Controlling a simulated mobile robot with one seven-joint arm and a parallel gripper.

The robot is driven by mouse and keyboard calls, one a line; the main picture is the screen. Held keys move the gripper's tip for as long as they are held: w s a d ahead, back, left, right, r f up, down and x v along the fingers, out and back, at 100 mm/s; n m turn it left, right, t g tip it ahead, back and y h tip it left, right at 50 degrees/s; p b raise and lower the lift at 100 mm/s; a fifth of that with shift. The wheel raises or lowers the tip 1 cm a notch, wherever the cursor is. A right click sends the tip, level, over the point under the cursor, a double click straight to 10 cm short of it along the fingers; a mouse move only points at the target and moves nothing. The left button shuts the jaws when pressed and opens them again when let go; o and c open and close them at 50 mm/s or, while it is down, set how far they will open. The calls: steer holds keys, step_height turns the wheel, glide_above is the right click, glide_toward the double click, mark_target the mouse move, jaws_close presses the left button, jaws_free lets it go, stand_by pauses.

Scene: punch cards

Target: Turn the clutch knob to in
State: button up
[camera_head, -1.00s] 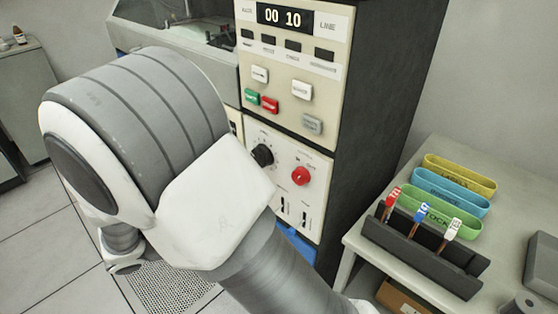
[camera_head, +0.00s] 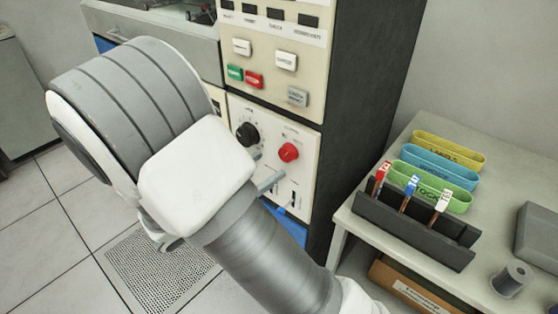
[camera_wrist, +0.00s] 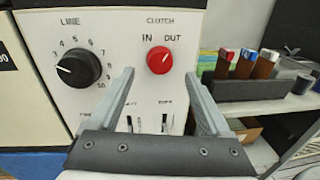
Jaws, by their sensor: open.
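The red clutch knob (camera_wrist: 159,60) is on the cream control panel (camera_wrist: 110,105), under the printed words IN and OUT in the wrist view. Its pale mark appears to lean up and right, towards OUT. In the head view the red knob (camera_head: 288,152) shows to the right of the black line knob (camera_head: 247,134). My gripper (camera_wrist: 160,75) is open and empty. Its two grey fingers reach towards the panel, a little below the red knob and to either side of it. In the head view the fingertips (camera_head: 264,169) show just below and left of the red knob.
The black line knob also shows in the wrist view (camera_wrist: 78,67), left of my gripper. Small slide switches (camera_wrist: 150,124) sit below the red knob. A side table (camera_head: 400,240) on the right bears a dark rack (camera_head: 415,230) of tagged pieces and coloured trays (camera_head: 440,170).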

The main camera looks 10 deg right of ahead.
mark_target(284, 155)
steer(key=x, duration=0.5)
steer(key=shift+d+b, duration=0.1)
steer(key=shift+b, duration=0.2)
jaws_close()
